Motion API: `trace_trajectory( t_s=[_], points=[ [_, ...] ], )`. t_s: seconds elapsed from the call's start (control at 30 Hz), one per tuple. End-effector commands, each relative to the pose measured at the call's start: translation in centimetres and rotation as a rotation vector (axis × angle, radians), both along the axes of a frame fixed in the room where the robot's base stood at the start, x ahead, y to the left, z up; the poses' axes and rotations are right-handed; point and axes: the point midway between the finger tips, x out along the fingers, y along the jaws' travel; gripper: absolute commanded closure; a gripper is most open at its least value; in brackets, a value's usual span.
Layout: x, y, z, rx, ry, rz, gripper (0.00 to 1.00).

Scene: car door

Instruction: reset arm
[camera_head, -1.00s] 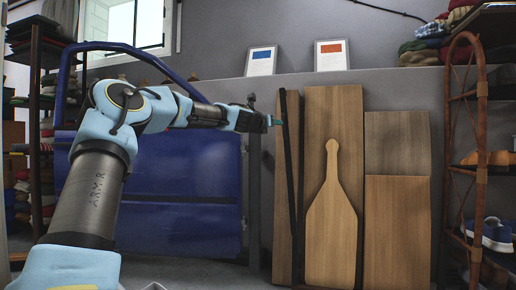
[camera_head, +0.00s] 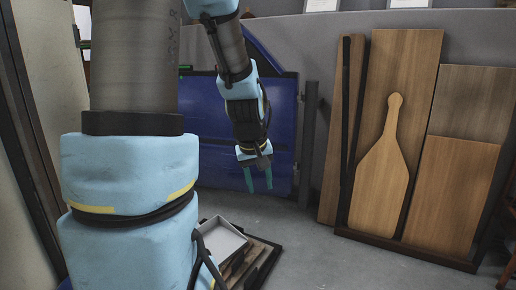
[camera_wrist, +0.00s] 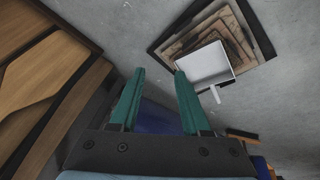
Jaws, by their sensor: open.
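My gripper (camera_head: 258,179) hangs from my arm with its fingers pointing down, in front of the blue car door (camera_head: 285,115). Its two green fingers are apart with nothing between them. In the wrist view my gripper (camera_wrist: 158,100) is also open and empty. The blue car door shows as a dark blue patch (camera_wrist: 158,118) between the fingers there. In the head view my arm hides much of the door's left part.
Wooden boards (camera_head: 412,70) and a paddle-shaped board (camera_head: 380,185) lean on the wall at right. The floor (camera_head: 325,255) between is clear.

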Motion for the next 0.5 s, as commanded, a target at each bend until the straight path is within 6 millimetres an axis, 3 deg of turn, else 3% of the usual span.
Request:
trace_trajectory(
  t_s=[0.1,0.23,0.5],
  points=[
    [-5.1,4.1,1.0,0.104,0.07,-0.131,0.53],
    [-10.6,7.6,1.4,0.177,0.155,-0.273,0.53],
    [-9.7,7.1,8.6,0.171,0.144,-0.263,0.53]
  ],
)
